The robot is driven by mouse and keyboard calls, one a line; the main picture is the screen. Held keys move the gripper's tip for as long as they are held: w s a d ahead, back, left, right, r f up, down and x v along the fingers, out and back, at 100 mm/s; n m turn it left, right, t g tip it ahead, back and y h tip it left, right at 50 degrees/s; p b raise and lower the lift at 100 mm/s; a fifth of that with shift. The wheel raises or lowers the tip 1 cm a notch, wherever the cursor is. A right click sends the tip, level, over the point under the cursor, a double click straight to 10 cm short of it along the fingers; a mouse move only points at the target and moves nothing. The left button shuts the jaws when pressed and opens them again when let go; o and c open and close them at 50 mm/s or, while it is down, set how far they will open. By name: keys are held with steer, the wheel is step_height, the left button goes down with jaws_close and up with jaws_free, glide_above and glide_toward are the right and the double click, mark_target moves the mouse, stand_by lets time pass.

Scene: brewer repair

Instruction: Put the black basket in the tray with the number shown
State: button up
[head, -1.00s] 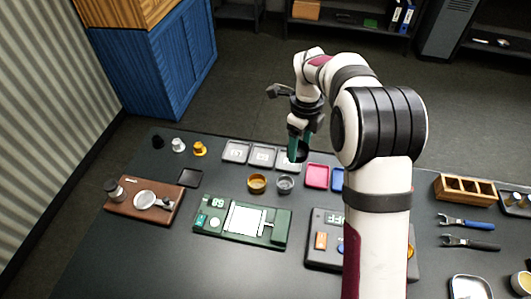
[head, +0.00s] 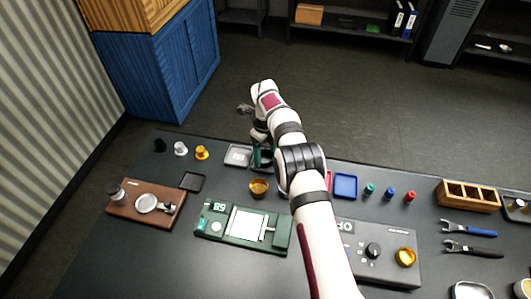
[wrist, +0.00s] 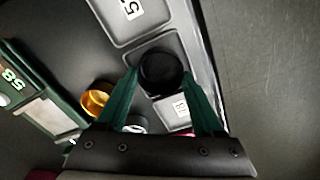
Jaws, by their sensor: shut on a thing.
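My gripper (head: 262,158) is shut on the black basket (wrist: 162,72), a dark round cup between its green fingers in the wrist view. The basket is over the middle one of three grey trays (wrist: 145,47); I cannot tell whether it touches the tray floor. The tray's label is hidden under the basket. The left tray (head: 237,155) is empty, with a white number label. The third tray (wrist: 181,112) is partly behind a finger in the wrist view, also labelled. The green scale (head: 213,228) shows two lit digits that I cannot read surely.
A gold basket (head: 259,188) stands just in front of the trays, with a grey one (wrist: 136,123) beside it. A blue tray (head: 345,186) lies to the right. A wooden board (head: 128,208) with a portafilter is at the left. My arm covers part of the table.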

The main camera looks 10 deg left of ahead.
mark_target(265, 161)
steer(key=o, duration=1.5)
steer(key=shift+f, duration=0.1)
steer(key=s+d+r+n, duration=0.1)
steer(key=d+r+n, duration=0.15)
steer(key=r, duration=0.75)
steer(key=s+d+r+n, duration=0.1)
steer(key=s+d+r, duration=0.15)
steer(key=r, duration=0.75)
steer(key=s+d+r+n+y, duration=0.1)
steer(key=s+d+r+n, duration=0.5)
steer(key=s+d, duration=0.4)
steer(key=s+d+f+n, duration=0.1)
steer(key=s+f+n, duration=0.1)
steer(key=s, duration=0.6)
steer(key=s+d+f+n, duration=0.2)
steer(key=s+n, duration=0.2)
steer(key=s, duration=0.5)
steer(key=s+d+f+n, duration=0.1)
steer(key=s+n, duration=0.2)
steer(key=s, duration=0.5)
steer(key=shift+s+d+f+y, duration=0.15)
steer(key=shift+s+f+y, duration=0.2)
steer(key=shift+f+y, duration=0.05)
